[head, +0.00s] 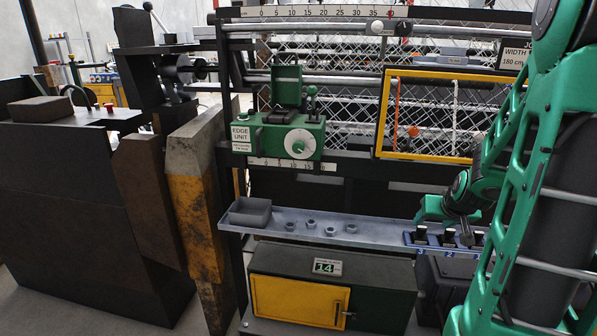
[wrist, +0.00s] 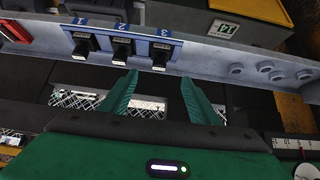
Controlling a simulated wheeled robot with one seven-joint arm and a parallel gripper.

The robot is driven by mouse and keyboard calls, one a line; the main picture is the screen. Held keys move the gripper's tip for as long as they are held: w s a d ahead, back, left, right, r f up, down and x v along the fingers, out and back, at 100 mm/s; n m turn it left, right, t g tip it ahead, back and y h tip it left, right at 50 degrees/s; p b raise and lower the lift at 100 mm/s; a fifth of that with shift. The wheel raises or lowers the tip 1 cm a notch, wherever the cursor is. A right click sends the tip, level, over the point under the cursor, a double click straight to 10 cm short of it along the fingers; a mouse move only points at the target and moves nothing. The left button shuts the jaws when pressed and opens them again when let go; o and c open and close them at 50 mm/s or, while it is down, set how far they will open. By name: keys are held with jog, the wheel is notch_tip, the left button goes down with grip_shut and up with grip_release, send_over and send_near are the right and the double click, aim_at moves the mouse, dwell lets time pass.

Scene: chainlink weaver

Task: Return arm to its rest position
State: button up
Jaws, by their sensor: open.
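My gripper (wrist: 158,78) shows in the wrist view with its two green fingers apart and nothing between them. The fingers point toward a grey tray (wrist: 205,72) and a blue block (wrist: 105,37) with black switches marked 1, 2 and 3, without visible contact. In the head view, my green arm fills the right side. Its green end is just above the blue block (head: 408,239), partly hidden by dark wrist parts.
Several grey nuts (head: 330,231) and a grey bin (head: 250,212) sit on the tray (head: 385,236). A green edge unit (head: 268,137) and yellow frame (head: 378,125) stand behind. A cabinet with a yellow door (head: 295,301) is below. A worn yellow post (head: 193,215) stands left.

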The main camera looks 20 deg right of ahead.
jog(key=s+a+r+g+y, duration=0.2)
jog(key=s+a+g, duration=0.1)
jog(key=s+a, duration=0.7)
jog(key=s+a+r+g+y, duration=0.2)
jog(key=s+a+g, duration=0.2)
jog(key=s+a, duration=0.5)
jog(key=shift+s+a+r, duration=0.35)
jog(key=shift+s, duration=0.65)
jog(key=shift+w, duration=0.15)
